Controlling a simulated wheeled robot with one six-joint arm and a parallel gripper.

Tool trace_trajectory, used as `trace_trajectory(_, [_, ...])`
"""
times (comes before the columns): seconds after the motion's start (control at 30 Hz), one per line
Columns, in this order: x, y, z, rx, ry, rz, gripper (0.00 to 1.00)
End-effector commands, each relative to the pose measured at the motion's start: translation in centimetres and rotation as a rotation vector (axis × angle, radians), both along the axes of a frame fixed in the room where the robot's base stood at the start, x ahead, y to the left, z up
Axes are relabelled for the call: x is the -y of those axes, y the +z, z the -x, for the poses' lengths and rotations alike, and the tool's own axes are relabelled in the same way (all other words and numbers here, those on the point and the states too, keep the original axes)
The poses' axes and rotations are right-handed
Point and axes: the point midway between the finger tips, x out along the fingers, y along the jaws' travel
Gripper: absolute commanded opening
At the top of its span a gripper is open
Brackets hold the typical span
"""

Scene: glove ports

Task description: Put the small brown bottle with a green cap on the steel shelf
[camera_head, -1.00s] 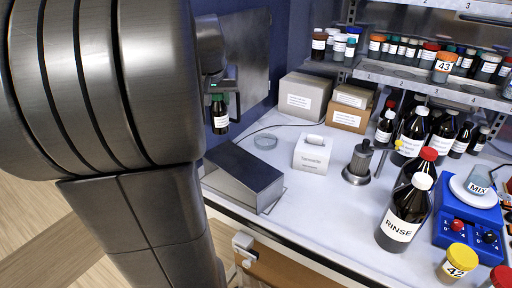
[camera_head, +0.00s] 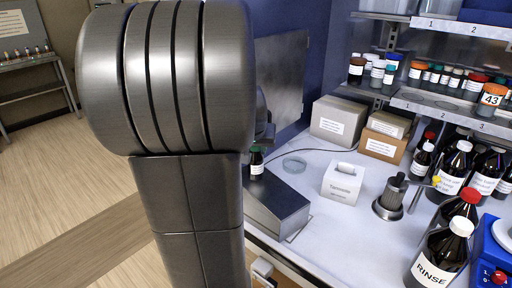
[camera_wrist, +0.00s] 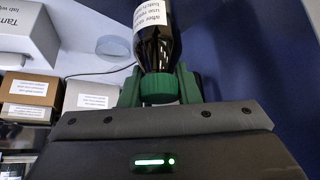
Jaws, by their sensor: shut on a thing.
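The small brown bottle with a green cap (camera_head: 257,163) hangs upright in front of the blue wall, at the left end of the bench, partly hidden by my arm. In the wrist view the bottle (camera_wrist: 154,40) shows a white label, and its green cap (camera_wrist: 160,90) sits between the fingers. My gripper (camera_wrist: 160,84) is shut on the cap; in the head view it is mostly hidden behind my arm. A steel shelf (camera_head: 455,110) with numbered places stands at the right above the bench and holds several bottles and jars.
A steel wedge-shaped box (camera_head: 283,208), a glass dish (camera_head: 294,164), a white box (camera_head: 342,182) and cardboard boxes (camera_head: 338,120) stand on the bench. Large dark bottles (camera_head: 440,258) crowd the right. Another rack (camera_head: 35,62) with small items stands far left, with open floor before it.

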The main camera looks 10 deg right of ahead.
Motion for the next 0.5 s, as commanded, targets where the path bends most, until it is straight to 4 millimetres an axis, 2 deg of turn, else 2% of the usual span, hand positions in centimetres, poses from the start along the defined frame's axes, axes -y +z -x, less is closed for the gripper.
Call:
trace_trajectory(0.3, [0.00,-0.43,0.00,0.001,0.000,0.000,0.01])
trace_trajectory(0.33, [0.00,-0.26,0.00,0.000,0.000,0.000,0.35])
trace_trajectory(0.4, [0.00,-0.23,0.01,0.000,0.000,0.000,0.49])
trace_trajectory(0.5, [0.00,-0.23,0.01,0.000,0.000,0.000,0.51])
